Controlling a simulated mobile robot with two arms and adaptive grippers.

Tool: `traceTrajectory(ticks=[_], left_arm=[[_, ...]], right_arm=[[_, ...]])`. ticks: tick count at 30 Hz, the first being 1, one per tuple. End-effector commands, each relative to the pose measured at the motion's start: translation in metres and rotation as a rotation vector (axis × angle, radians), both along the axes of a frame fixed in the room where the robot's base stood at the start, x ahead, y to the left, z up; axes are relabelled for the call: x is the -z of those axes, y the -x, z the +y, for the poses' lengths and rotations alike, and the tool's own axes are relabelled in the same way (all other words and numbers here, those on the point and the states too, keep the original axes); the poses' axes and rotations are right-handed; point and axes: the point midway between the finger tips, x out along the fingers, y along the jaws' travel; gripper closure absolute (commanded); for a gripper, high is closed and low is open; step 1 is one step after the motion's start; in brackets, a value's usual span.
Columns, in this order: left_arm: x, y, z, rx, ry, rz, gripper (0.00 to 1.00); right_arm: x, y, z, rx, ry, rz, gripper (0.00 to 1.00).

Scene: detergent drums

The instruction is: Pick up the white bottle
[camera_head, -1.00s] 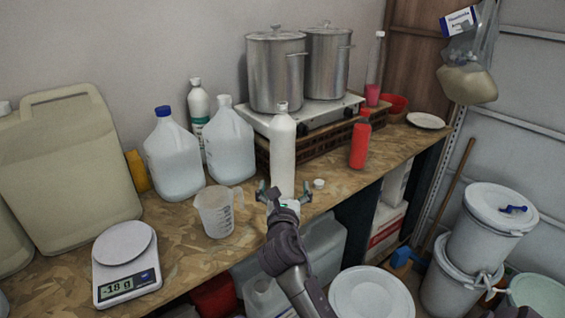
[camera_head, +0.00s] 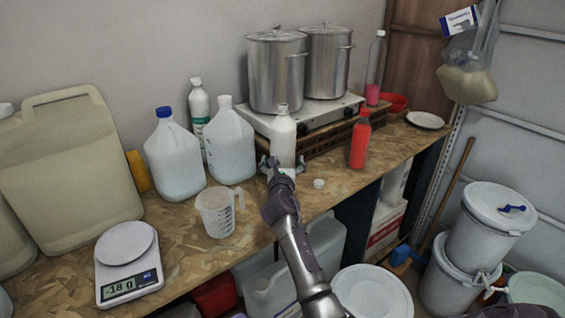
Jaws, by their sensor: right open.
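The white bottle (camera_head: 283,138) stands upright near the front edge of the wooden worktop, in front of the hot plate. My right gripper (camera_head: 283,166) is open at the bottle's lower half, with a finger showing on its left side. The gripper and wrist hide the bottle's base, and I cannot tell whether the fingers touch it. My left gripper is not in view.
A small white cap (camera_head: 319,184) and a red bottle (camera_head: 360,140) stand to the right. A measuring jug (camera_head: 217,212), a scale (camera_head: 128,264) and clear jugs (camera_head: 230,141) are to the left. Steel pots (camera_head: 277,72) stand on the hot plate (camera_head: 262,120) behind.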

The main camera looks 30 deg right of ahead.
Motion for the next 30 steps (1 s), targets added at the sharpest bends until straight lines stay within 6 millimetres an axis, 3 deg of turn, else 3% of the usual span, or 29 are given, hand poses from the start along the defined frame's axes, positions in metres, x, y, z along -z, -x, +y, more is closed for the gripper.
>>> traceTrajectory(ticks=[7,24,30], left_arm=[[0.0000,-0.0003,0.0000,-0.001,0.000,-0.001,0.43],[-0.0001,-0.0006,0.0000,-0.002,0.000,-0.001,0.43],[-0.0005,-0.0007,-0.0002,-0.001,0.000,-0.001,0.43]], right_arm=[[0.0007,-0.0016,-0.0015,0.000,-0.001,0.001,0.00],[0.0007,-0.0014,-0.0013,0.000,-0.001,0.001,0.95],[-0.0038,-0.0018,-0.0014,-0.001,0.003,-0.006,0.95]])
